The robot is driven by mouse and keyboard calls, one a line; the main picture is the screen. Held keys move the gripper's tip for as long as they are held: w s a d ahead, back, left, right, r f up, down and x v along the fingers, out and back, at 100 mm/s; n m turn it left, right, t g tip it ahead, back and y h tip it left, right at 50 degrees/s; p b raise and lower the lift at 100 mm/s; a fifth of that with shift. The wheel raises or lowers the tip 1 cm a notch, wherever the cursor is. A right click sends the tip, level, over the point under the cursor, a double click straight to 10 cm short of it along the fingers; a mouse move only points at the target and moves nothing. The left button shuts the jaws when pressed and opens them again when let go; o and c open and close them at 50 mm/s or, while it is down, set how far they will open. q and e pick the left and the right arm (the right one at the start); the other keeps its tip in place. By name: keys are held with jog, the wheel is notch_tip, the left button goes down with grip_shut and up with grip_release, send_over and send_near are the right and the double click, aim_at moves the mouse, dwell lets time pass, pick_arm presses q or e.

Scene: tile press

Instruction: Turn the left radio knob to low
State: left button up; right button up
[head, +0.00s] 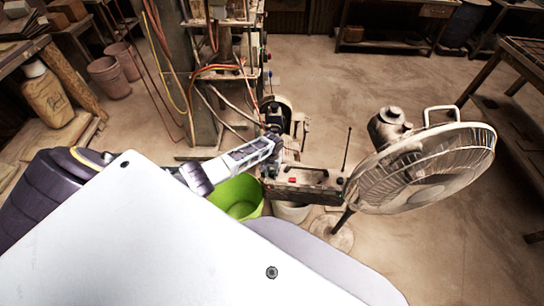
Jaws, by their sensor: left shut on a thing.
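The radio (308,186) is a dark, worn box with a thin upright antenna, in the middle of the head view, left of the fan. My left arm reaches in from the left. My left gripper (273,163) is at the radio's left end, small and dark in the picture. It is shut on the left radio knob, which the fingers hide. The knob's setting cannot be read from here. My right gripper is not in view.
A large standing fan (420,168) is close on the radio's right. A green bucket (238,198) is below my left forearm. A post with shelves and hanging cables (195,80) stands behind. The floor (450,240) at right is clear.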

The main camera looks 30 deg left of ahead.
pick_arm(q)
jog(key=n+p, duration=0.2)
jog(key=n, duration=0.1)
jog(key=shift+r+n, duration=0.15)
jog(key=shift+n, duration=0.15)
jog(key=shift+d+n, duration=0.1)
jog(key=shift+n, duration=0.3)
jog(key=shift+n+p, duration=0.6)
jog(key=shift+n, duration=0.3)
jog(key=n+p, duration=0.1)
jog(key=n, duration=0.5)
jog(key=shift+w+n+p, duration=0.1)
jog(key=shift+n+p, duration=0.2)
jog(key=shift+n, duration=0.5)
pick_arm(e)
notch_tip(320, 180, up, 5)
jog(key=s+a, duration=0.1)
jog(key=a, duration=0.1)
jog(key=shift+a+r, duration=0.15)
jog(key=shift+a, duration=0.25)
